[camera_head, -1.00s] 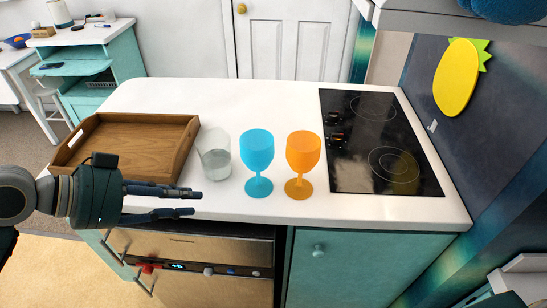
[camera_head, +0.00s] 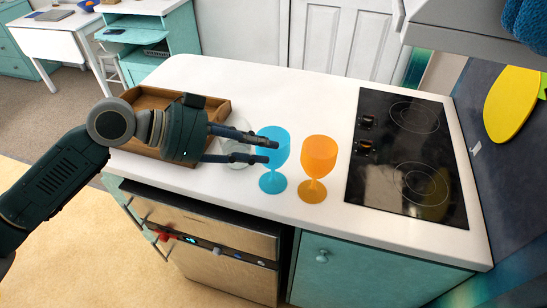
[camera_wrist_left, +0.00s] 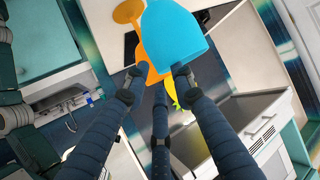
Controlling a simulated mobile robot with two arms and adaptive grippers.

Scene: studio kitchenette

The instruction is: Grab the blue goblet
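The blue goblet (camera_head: 280,161) stands upright on the white counter, left of the orange goblet (camera_head: 319,157). My left gripper (camera_head: 269,151) reaches in from the left with its fingers apart. Its fingertips are at the blue goblet's bowl and overlap its left side in the head view. In the left wrist view the blue bowl (camera_wrist_left: 175,35) is just beyond the spread fingertips (camera_wrist_left: 159,76). I cannot tell whether they touch it. The orange goblet shows behind it there. My right gripper is not in view.
A clear glass (camera_head: 241,126) stands left of the blue goblet, partly hidden behind my left fingers. A wooden tray (camera_head: 150,101) is further left, partly hidden by my gripper. A black cooktop (camera_head: 410,160) is to the right. The counter behind the goblets is clear.

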